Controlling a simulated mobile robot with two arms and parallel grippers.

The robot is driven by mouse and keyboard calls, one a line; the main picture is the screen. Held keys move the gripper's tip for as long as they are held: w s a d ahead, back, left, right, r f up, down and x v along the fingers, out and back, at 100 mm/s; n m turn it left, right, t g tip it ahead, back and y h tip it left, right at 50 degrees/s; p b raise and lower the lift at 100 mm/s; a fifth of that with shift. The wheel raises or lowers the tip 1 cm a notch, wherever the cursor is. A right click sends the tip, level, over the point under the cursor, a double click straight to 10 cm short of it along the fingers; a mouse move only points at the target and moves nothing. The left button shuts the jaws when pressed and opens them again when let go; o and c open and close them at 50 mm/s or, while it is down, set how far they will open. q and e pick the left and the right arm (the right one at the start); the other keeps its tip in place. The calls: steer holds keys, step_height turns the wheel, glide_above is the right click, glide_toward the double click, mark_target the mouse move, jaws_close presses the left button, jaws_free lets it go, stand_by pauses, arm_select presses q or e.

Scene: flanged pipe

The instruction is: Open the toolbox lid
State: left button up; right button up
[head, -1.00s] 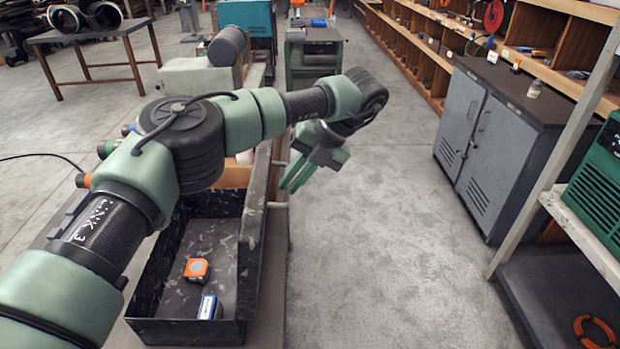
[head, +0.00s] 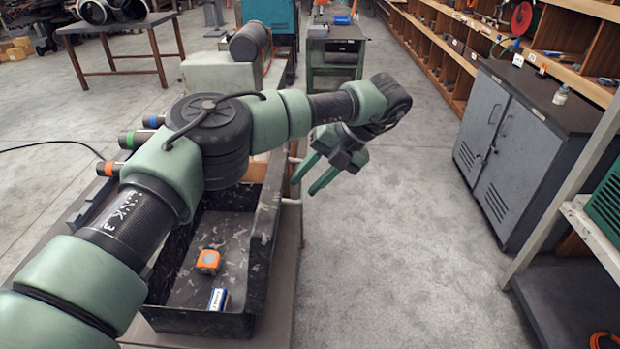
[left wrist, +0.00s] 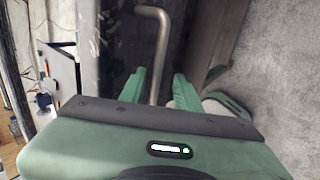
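The black, scuffed toolbox (head: 183,318) stands on a low surface at lower left in the head view. Its inside is in plain view. The lid (head: 264,235) stands steeply raised along its right side. A grey bar handle (head: 292,162) sticks out to the right of the lid; a bent bar handle (left wrist: 161,40) also shows in the left wrist view. My left gripper (head: 307,187) is just right of the lid, fingers spread and empty. In the left wrist view the handle lies between or beyond its fingers (left wrist: 159,80), without visible grip. My right gripper is not seen.
An orange tape measure (head: 208,261) and a small blue-white box (head: 218,299) lie in the toolbox. My left arm covers its far left part. A grey cabinet (head: 510,150) stands at right. The floor (head: 390,260) between is clear.

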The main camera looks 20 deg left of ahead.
arm_select(q)
steer(key=v, duration=0.7)
steer(key=shift+d+r, duration=0.2)
steer(key=shift+r, duration=0.1)
steer(key=shift+w, duration=0.15)
